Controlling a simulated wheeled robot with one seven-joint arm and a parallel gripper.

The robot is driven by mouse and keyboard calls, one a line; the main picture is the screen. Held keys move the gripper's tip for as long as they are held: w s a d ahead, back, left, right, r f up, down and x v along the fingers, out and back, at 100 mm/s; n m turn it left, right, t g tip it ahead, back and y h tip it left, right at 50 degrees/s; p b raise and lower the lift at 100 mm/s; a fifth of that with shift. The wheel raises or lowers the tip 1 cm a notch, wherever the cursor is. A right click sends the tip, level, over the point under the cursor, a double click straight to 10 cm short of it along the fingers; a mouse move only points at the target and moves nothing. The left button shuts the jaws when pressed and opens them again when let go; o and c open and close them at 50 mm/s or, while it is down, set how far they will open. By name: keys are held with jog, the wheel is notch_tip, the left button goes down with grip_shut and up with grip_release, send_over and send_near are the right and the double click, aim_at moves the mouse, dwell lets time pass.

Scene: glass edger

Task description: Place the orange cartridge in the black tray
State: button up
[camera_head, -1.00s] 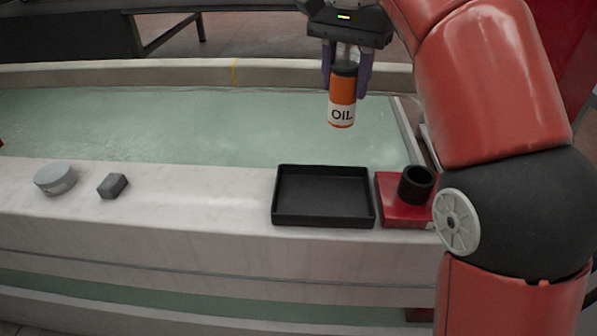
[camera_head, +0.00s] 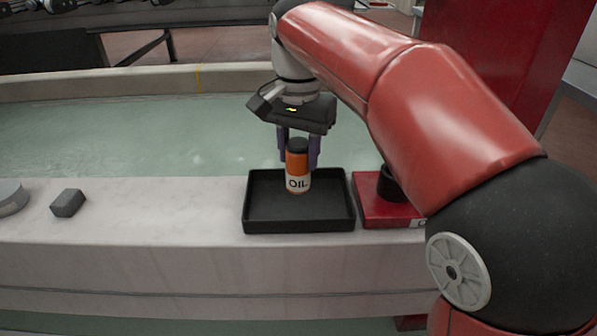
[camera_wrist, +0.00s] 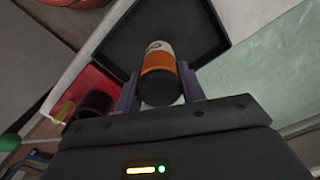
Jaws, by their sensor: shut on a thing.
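The orange cartridge (camera_head: 298,168) is a small upright cylinder with a black cap and a white band reading OIL. My gripper (camera_head: 299,150) is shut on it, with a purple finger on each side. The black tray (camera_head: 300,226) is a shallow rectangular tray on the pale ledge. The cartridge shows against the tray's back part; I cannot tell whether its base touches the tray floor. In the wrist view the cartridge (camera_wrist: 159,78) sits between the fingers, with the tray (camera_wrist: 120,35) beyond it.
A red block (camera_head: 375,208) with a black cup (camera_head: 389,185) stands close to the tray's right side, partly behind my arm. A grey block (camera_head: 68,203) and a grey disc (camera_head: 10,198) lie on the ledge at left. A greenish water-like surface (camera_head: 120,140) lies behind the ledge.

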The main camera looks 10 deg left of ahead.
aim_at(298, 169)
jog(key=shift+f+b, duration=0.4)
jog(key=shift+f, duration=1.45)
jog(key=shift+f, duration=0.2)
jog(key=o, duration=1.1)
jog(key=shift+c, duration=0.2)
notch_tip(298, 169, up, 12)
jog(key=p, duration=0.3)
jog(key=shift+r, duration=0.2)
jog(key=shift+d, duration=0.1)
